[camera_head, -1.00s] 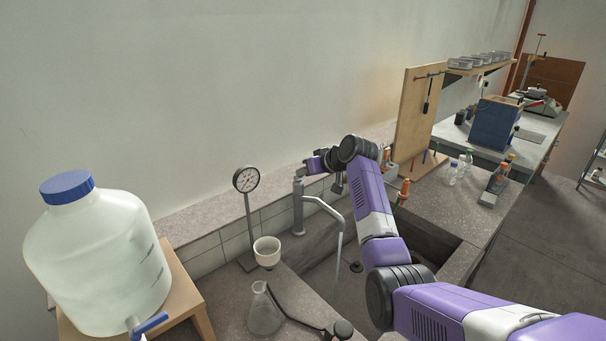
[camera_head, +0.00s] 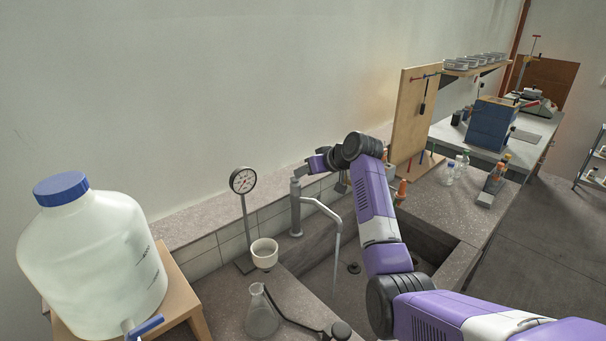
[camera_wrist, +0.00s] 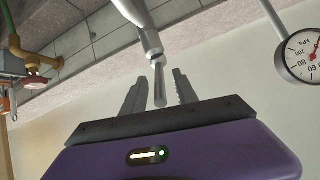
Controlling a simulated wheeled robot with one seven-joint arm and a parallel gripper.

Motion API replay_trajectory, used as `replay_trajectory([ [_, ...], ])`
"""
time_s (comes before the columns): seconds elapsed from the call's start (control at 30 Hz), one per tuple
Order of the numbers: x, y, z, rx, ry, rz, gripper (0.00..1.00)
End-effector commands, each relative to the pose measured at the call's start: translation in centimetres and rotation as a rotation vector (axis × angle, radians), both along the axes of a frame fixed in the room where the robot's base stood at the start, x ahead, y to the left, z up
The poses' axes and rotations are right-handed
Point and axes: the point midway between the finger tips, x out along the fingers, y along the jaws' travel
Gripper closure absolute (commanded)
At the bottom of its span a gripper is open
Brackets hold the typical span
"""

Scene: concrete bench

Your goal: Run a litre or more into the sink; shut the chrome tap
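The chrome tap (camera_head: 296,212) stands upright at the back edge of the sink (camera_head: 380,290), its bent spout (camera_head: 337,240) reaching down over the basin. The tap's slim chrome lever (camera_wrist: 159,82) lies between the fingers, with a gap visible on both sides.
A pressure gauge (camera_head: 243,181) on a post, a white funnel cup (camera_head: 264,254) and a glass flask (camera_head: 262,315) stand left of the sink. A large blue-capped carboy (camera_head: 92,262) sits on a wooden stand. A wooden board (camera_head: 409,122) and orange-topped fittings (camera_head: 402,189) are to the right.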

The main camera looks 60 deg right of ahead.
Motion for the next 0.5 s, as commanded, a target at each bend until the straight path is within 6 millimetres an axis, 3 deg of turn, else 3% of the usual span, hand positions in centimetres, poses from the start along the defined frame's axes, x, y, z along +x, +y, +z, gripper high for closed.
replay_trajectory([
  [0.2,-2.6,0.7,1.8,-0.001,-0.002,0.0,0.65],
  [0.5,-4.0,1.1,2.9,0.002,0.0,0.0,0.65],
])
